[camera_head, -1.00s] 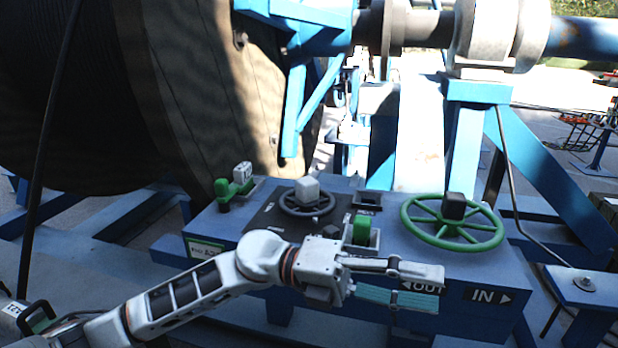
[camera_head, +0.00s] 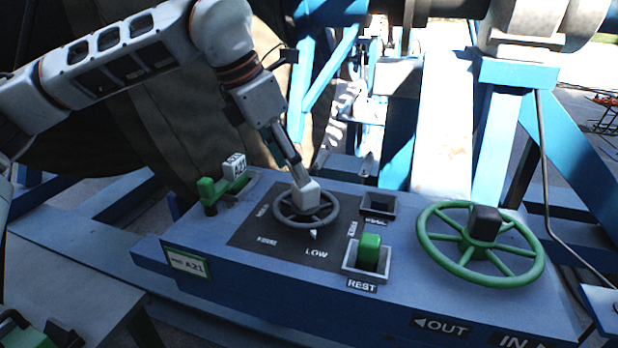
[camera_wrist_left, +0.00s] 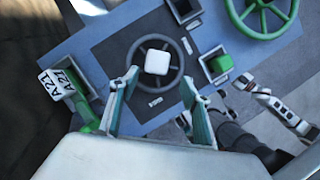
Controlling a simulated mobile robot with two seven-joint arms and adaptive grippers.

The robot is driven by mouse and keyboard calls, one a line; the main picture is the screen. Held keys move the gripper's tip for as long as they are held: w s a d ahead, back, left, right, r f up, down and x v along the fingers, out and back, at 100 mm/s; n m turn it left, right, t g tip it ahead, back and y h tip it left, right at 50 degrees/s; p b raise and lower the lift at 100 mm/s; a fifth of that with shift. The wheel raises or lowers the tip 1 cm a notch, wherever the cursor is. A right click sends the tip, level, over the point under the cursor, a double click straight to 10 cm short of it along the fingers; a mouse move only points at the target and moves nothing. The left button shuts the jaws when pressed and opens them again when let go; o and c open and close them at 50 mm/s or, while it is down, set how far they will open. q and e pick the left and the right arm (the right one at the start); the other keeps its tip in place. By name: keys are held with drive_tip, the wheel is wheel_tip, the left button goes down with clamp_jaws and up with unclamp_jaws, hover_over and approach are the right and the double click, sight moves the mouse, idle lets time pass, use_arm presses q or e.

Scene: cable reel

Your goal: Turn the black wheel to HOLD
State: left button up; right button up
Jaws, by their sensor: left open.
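The black wheel (camera_head: 306,218), small and dark with a white block (camera_head: 306,193) at its hub, sits on a dark panel on the blue console. A small white pointer (camera_head: 313,233) at its front edge is beside the word LOW. Other words around it are too small to read surely. My left gripper (camera_head: 299,183) reaches down from behind to the hub block. In the wrist view the left gripper (camera_wrist_left: 160,108) has its fingers apart, with the wheel (camera_wrist_left: 157,91) between and beyond them. Contact is unclear. Part of my right arm (camera_wrist_left: 275,105) seems to show there, its jaws unclear.
A large green wheel (camera_head: 479,258) stands to the right. A green-topped lever (camera_head: 369,250) by REST is right of the panel, with an empty square socket (camera_head: 378,204) behind. A green handle (camera_head: 210,193) with an A21 tag is at left. A big reel rises behind.

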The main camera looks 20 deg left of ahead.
sight(303, 189)
use_arm(q)
drive_tip(key=shift+w+a+f, duration=0.1)
drive_tip(key=shift+w+f, duration=0.25)
drive_tip(key=shift+w, duration=0.5)
drive_tip(key=shift+f, duration=0.25)
drive_tip(key=shift+s+d+f, duration=0.15)
drive_tip(key=shift+d+f, duration=0.05)
drive_tip(key=shift+f, duration=0.3)
drive_tip(key=shift+s+d+f, duration=0.1)
drive_tip(key=shift+d+f, duration=0.1)
drive_tip(key=shift+f, duration=0.25)
drive_tip(key=x, duration=0.3)
drive_tip(key=shift+w+r, duration=0.15)
drive_tip(key=shift+w, duration=0.05)
drive_tip(key=shift+x, duration=0.8)
use_arm(e)
drive_tip(key=shift+w+r, duration=0.2)
drive_tip(key=shift+w, duration=0.2)
use_arm(q)
clamp_jaws()
drive_tip(key=shift+a, duration=0.1)
use_arm(e)
drive_tip(key=shift+d+r, duration=0.1)
drive_tip(key=shift+r, duration=0.05)
